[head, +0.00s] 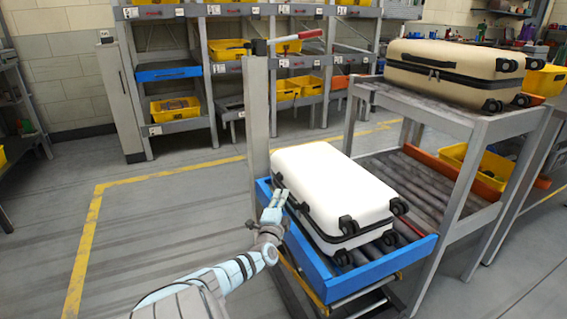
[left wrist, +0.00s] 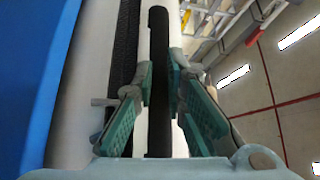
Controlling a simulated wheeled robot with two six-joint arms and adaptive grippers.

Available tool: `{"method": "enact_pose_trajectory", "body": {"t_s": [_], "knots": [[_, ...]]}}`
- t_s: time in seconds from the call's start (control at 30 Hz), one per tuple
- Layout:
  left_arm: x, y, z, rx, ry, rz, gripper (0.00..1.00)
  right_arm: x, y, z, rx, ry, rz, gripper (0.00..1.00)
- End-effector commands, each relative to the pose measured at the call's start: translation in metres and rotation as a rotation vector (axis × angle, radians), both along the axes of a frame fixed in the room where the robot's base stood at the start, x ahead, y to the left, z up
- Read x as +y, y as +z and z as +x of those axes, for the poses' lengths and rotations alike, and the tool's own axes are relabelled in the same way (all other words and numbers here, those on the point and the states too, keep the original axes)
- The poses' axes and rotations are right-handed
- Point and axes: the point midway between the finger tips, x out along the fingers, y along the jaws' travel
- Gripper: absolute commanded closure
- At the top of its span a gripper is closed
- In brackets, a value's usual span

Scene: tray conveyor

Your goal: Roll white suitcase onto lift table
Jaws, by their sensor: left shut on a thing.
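The white suitcase (head: 335,185) lies flat on the rollers of the blue-framed lift table (head: 375,272), its black wheels facing right and toward me. My left gripper (head: 281,200) is at the suitcase's near left side. In the left wrist view my left gripper (left wrist: 160,85) has its fingers on both sides of the suitcase's black handle (left wrist: 158,40) and is shut on it. The blue edge of the lift table (left wrist: 35,60) shows at the left of that view. My right gripper is in neither view.
A beige suitcase (head: 450,62) lies on the upper level of a grey roller rack (head: 490,125) at right. Lower rollers (head: 405,175) adjoin the lift table. Shelves with yellow bins (head: 175,108) stand behind. The floor at left is clear, with a yellow line (head: 150,178).

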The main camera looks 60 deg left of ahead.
Motion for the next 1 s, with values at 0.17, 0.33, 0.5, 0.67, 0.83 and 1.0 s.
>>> {"method": "enact_pose_trajectory", "body": {"t_s": [0.17, 0.33, 0.5, 0.67, 0.83, 1.0], "knots": [[0.0002, -0.0009, -0.0009, 0.002, -0.002, 0.0, 1.0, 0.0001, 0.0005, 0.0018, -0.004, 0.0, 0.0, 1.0], [-0.0006, -0.0009, -0.001, 0.002, -0.01, 0.0, 1.0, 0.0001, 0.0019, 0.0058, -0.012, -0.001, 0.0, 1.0], [-0.0004, -0.0008, -0.0015, 0.001, -0.01, -0.001, 1.0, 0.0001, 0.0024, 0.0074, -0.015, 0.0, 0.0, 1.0], [-0.0006, -0.0007, -0.0014, 0.001, -0.011, -0.001, 0.79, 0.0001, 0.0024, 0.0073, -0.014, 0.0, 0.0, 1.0], [-0.0005, -0.0003, -0.0011, 0.001, -0.011, -0.001, 0.65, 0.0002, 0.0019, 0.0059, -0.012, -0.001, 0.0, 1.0], [-0.0006, -0.0001, -0.0011, 0.0, -0.011, 0.0, 0.65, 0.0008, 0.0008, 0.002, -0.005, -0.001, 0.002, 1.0]]}}
